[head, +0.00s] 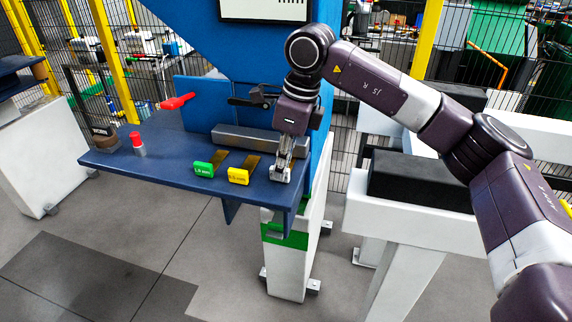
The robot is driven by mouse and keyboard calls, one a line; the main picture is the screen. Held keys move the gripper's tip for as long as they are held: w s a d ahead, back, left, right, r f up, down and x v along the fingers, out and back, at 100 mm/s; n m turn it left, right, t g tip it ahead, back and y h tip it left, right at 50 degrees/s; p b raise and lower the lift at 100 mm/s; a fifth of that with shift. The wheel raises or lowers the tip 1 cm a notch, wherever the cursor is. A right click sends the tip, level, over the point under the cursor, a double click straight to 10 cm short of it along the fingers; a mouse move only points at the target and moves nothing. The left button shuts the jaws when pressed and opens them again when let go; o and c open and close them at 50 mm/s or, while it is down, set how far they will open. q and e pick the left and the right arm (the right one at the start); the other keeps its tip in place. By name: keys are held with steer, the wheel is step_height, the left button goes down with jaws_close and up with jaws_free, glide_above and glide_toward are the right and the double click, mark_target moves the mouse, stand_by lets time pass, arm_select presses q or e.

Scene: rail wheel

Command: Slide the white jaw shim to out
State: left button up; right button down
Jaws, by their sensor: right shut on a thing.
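My right gripper (282,170) points down at the right end of the blue shelf (150,160). It is shut on the white jaw shim, which is mostly hidden at the fingertips; I cannot tell its edges from the pale fingers. To its left lie a yellow-tabbed shim (238,176) and a green-tabbed shim (204,169), each with a brass-coloured strip running back toward a grey bar (246,139). My left gripper is not in view.
A red-topped button (137,143) stands at the shelf's left. A red handle (177,101) and a dark clamp (255,97) sit behind. The blue machine column (240,50) rises at the back. A white stand with a black block (420,180) is at right. The front left floor is clear.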

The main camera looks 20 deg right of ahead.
steer(key=shift+s+a+b, duration=0.4)
steer(key=shift+s+a, duration=0.3)
steer(key=shift+s, duration=0.35)
steer(key=shift+s+a, duration=0.15)
steer(key=shift+s, duration=0.05)
steer(key=c, duration=1.8)
jaws_free()
steer(key=shift+r, duration=0.1)
step_height(320, 180, up, 6)
steer(key=p, duration=0.3)
